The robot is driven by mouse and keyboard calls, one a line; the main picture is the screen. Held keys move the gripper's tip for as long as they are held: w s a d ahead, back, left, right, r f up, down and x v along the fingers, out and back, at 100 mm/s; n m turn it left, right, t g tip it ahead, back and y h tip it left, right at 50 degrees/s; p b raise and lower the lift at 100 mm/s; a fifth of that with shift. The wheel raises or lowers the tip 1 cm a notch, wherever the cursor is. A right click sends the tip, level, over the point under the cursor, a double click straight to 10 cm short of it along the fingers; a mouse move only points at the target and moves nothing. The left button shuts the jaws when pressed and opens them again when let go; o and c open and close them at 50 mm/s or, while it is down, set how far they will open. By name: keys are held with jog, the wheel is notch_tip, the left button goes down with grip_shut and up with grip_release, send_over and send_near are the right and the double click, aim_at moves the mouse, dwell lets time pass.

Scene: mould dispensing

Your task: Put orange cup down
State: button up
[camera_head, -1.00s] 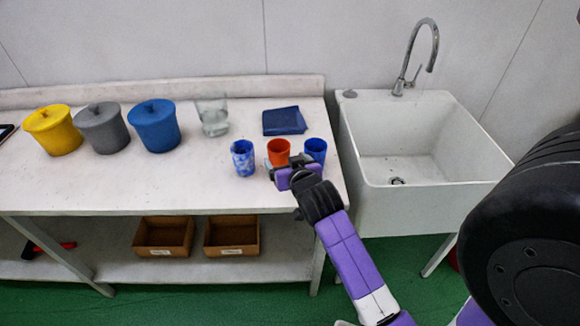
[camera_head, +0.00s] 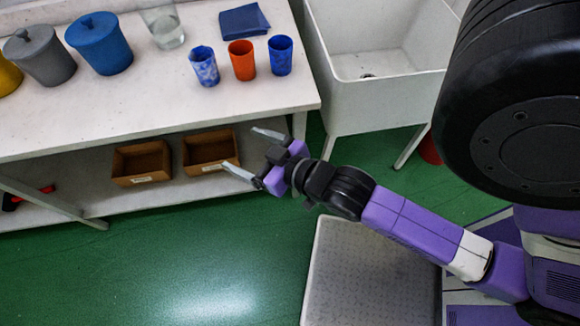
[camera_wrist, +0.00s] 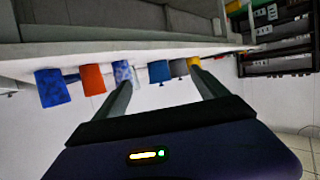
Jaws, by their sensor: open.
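The orange cup (camera_head: 242,60) stands upright on the white table (camera_head: 150,112), between a blue-and-white mottled cup (camera_head: 204,66) on its left and a blue cup (camera_head: 280,56) on its right. My gripper (camera_head: 246,151) is open and empty, in front of the table and apart from the cups. In the wrist view the orange cup (camera_wrist: 92,79) shows upside down beyond the left finger, between the blue cup (camera_wrist: 51,87) and the mottled cup (camera_wrist: 122,72).
Grey (camera_head: 40,58) and blue (camera_head: 99,44) lidded pots, a clear glass (camera_head: 163,26) and a folded blue cloth (camera_head: 244,20) are on the table. A white sink (camera_head: 385,90) stands to the right. Two brown boxes (camera_head: 141,162) (camera_head: 208,151) lie on the lower shelf. Green floor (camera_head: 180,265) is clear in front.

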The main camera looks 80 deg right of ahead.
jog(key=s+a+r+n+t+y, duration=0.2)
jog(key=s+a+r+n+y, duration=0.2)
jog(key=s+a, duration=0.8)
jog(key=shift+a+r+y, duration=0.2)
jog(key=shift+r+y, duration=0.5)
jog(key=shift+r, duration=0.1)
